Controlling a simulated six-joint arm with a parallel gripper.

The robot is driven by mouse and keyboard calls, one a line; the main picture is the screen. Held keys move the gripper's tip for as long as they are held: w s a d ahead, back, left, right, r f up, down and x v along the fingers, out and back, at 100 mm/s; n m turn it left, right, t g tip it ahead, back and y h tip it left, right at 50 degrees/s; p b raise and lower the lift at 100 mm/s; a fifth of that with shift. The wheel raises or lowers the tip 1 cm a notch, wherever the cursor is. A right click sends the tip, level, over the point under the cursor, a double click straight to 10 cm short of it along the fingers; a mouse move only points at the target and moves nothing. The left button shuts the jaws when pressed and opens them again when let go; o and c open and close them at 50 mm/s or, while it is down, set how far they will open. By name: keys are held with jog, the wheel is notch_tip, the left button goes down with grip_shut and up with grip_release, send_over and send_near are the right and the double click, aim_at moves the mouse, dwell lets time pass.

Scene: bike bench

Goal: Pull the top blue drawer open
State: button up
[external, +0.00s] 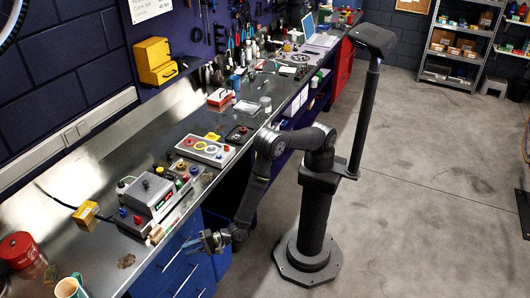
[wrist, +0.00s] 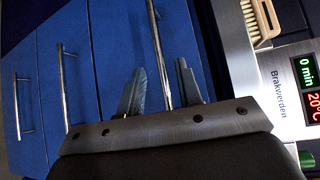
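The top blue drawer (wrist: 118,45) is the one closest to the bench edge in the wrist view, where the drawers appear turned sideways. Its silver bar handle (wrist: 155,35) runs between the two fingers of my gripper (wrist: 160,66). My gripper is open, with one finger on each side of the handle and a visible gap to it. The drawer front looks flush with the cabinet. In the external view my gripper (external: 207,241) is low at the front of the blue drawer cabinet (external: 168,268), partly covering it.
Two lower drawers with bar handles, the middle one (wrist: 67,95) and the bottom one (wrist: 17,105), show beside it. The metal bench edge (wrist: 232,45) lies just above the top drawer. A brush (wrist: 260,18) and a display box (wrist: 290,85) sit on the bench. The floor (external: 400,200) beside my base is clear.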

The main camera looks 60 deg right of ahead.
aim_at(177, 253)
jog(key=x, duration=0.6)
grip_shut()
